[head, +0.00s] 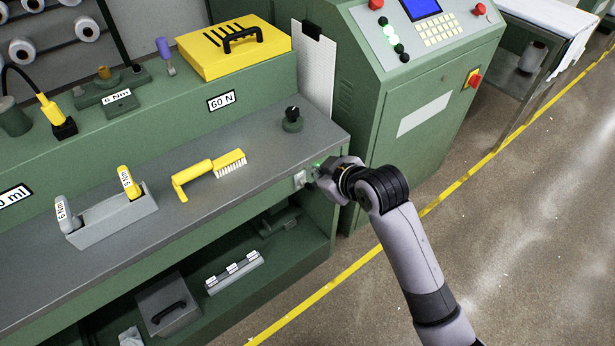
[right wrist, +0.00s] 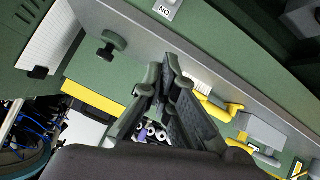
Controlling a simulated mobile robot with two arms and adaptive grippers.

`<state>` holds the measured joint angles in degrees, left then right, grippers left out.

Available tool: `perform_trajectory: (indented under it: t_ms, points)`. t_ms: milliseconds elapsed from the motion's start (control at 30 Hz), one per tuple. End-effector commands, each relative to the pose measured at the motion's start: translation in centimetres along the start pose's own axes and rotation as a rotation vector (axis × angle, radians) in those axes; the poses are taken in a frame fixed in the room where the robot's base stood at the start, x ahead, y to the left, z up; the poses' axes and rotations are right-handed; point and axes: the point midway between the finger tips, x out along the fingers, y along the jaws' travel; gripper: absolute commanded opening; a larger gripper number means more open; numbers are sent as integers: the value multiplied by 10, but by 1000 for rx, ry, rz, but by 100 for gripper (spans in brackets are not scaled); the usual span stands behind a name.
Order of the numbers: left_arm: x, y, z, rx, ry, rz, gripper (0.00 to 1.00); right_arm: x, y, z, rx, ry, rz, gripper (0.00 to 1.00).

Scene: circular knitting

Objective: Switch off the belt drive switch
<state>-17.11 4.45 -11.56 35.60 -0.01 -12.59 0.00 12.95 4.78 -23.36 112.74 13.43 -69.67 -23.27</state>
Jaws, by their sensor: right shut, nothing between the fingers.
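A small pale switch plate (head: 300,179) is on the front face of the bench, near its right end. It also shows at the top edge of the right wrist view (right wrist: 167,8), where a label reading ON appears upside down; the plate is cut off there, so I cannot tell the switch position. My right gripper (head: 317,172) is just right of the plate in the head view, at the bench's front edge. In the right wrist view its fingers (right wrist: 163,68) are together and empty. I cannot tell whether they touch anything. My left gripper is not in view.
A black-topped knob (head: 292,119), a yellow brush (head: 210,172) and a grey holder (head: 108,214) are on the bench top. A green control cabinet (head: 425,115) with a red-and-yellow switch (head: 472,78) stands to the right. A lower shelf holds a grey box (head: 167,304).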

Motion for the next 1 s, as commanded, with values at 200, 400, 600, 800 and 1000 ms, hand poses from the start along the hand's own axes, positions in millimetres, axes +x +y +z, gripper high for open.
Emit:
perform_trajectory:
  t_ms: [200, 400, 600, 800, 1000]
  points:
    - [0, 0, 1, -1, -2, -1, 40, 6, 0, 1, 2, -2, 0, 0]
    - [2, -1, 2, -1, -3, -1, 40, 34, 0, 1, 4, -3, 0, 0]
    - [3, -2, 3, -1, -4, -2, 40, 71, 0, 1, 4, -2, -1, 0]
    - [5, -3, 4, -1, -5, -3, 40, 104, 0, 1, 3, -2, -1, 0]
    - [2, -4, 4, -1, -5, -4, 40, 108, 0, 31, 2, -4, 0, 0]
